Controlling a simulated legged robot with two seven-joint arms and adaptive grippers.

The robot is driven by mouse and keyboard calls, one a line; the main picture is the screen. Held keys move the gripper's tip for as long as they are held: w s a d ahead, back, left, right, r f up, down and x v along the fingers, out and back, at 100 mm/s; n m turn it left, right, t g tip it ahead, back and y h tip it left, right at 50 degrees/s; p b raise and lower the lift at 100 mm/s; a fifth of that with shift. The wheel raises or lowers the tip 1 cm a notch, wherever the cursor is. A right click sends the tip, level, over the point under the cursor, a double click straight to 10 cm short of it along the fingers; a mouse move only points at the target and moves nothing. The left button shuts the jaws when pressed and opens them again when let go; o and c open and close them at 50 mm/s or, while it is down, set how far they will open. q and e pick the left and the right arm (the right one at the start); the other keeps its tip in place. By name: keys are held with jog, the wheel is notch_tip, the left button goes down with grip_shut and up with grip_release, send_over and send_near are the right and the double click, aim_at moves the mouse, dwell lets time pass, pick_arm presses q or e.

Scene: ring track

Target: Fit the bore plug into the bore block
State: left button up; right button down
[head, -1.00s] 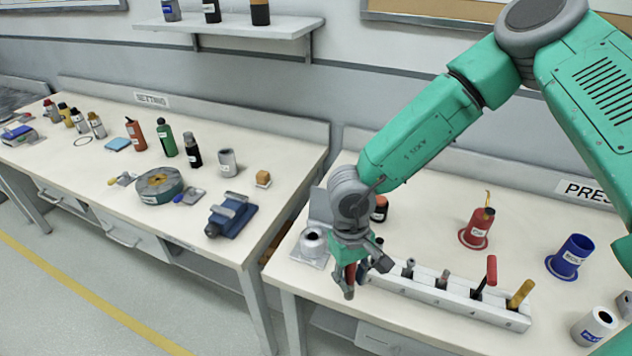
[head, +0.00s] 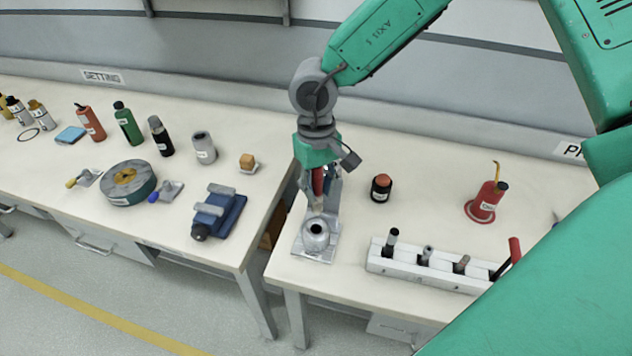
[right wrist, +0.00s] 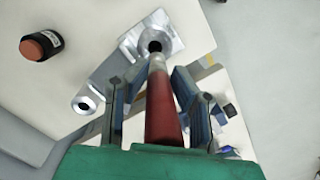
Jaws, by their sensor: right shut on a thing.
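The bore block (head: 316,243) is a silver block with a round top and a dark bore, on a plate at the left end of the right bench. It also shows in the right wrist view (right wrist: 168,42). My right gripper (head: 322,190) is shut on the red handle of the bore plug (head: 318,180) and points down above the block. In the right wrist view the plug (right wrist: 163,112) stands between the fingers, its silver end close to the dark bore. I cannot tell whether the end touches the bore. My left gripper is not in view.
A white rack (head: 430,268) with several handled tools stands to the right of the block. A dark jar with a red top (head: 381,188) and a red can (head: 487,201) stand behind it. The left bench holds a blue vise (head: 218,216), across a gap.

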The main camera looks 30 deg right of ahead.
aim_at(314, 208)
jog(key=shift+a, duration=0.25)
jog(key=shift+w+a, duration=0.1)
jog(key=shift+w, duration=0.05)
jog(key=shift+w+p, duration=0.15)
jog(key=shift+p, duration=0.35)
jog(key=shift+w+p, duration=0.1)
jog(key=shift+p, duration=0.25)
jog(key=f+b, duration=0.1)
jog(key=f, duration=0.1)
jog(key=d+f, duration=0.1)
jog(key=f, duration=0.1)
jog(key=shift+d+f+b, duration=0.2)
jog(key=shift+f+b, duration=0.15)
jog(key=shift+a+f, duration=0.35)
jog(key=shift+f, duration=0.1)
jog(key=shift+a+f, duration=0.2)
jog(key=shift+a, duration=0.05)
jog(key=shift+d+f, duration=0.1)
jog(key=shift+d, duration=0.45)
jog(key=shift+s+a+p, duration=0.2)
jog(key=shift+a+p, duration=0.1)
jog(key=shift+a, duration=0.45)
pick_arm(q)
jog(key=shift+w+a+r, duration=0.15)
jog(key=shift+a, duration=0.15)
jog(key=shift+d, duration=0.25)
pick_arm(e)
jog(key=shift+d, duration=0.3)
